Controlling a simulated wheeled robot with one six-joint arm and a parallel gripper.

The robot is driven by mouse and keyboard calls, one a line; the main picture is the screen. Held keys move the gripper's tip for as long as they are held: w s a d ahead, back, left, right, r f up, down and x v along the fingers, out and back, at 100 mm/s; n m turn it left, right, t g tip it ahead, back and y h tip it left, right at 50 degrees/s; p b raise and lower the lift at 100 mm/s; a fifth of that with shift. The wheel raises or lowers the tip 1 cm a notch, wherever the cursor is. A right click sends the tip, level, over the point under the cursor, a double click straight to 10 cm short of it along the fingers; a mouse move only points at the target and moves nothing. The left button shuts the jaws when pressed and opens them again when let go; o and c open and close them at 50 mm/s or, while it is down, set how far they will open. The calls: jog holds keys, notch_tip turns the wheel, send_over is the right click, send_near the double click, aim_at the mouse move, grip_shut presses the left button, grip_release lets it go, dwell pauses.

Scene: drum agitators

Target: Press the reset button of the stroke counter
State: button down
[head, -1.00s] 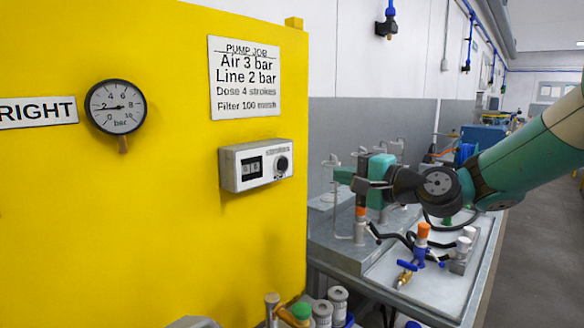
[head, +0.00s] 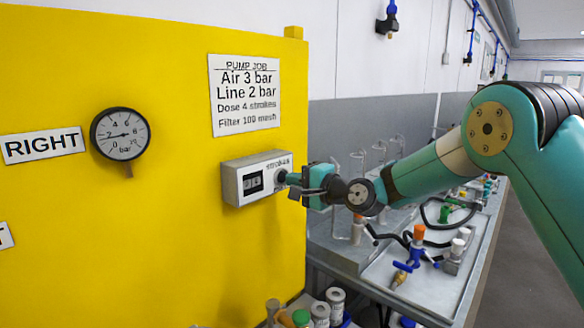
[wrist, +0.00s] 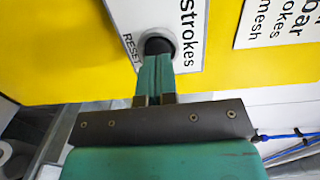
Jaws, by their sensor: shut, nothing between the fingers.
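The stroke counter (head: 245,183) is a light grey box with a small dark display, fixed to the yellow panel. Its display is too small to read surely. The black round reset button (wrist: 158,45) shows in the wrist view beside the label RESET. My gripper (head: 287,178) is shut and empty, with its tips at the button. In the wrist view the shut fingers (wrist: 154,62) overlap the lower part of the button and seem to touch it. I cannot tell whether the button is pushed in. In the head view my gripper mostly hides the button.
The yellow panel (head: 170,240) carries a pressure gauge (head: 120,134), a RIGHT label (head: 43,146) and a PUMP JOB sign (head: 244,95). A metal bench (head: 350,262) with hoses and valves stands right of the panel, below my arm. Bottles stand at the bottom.

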jog(key=shift+w+a, duration=0.45)
jog(key=shift+a, duration=0.05)
jog(key=shift+w+a, duration=0.15)
jog(key=shift+a, duration=0.5)
jog(key=shift+w+d+r, duration=0.1)
jog(key=shift+w+r, duration=0.05)
jog(key=shift+r, duration=0.05)
jog(key=b+v, duration=0.7)
jog(key=v, duration=0.7)
jog(key=shift+d+f, duration=0.2)
jog(key=shift+d, duration=0.25)
jog(key=shift+w, duration=0.1)
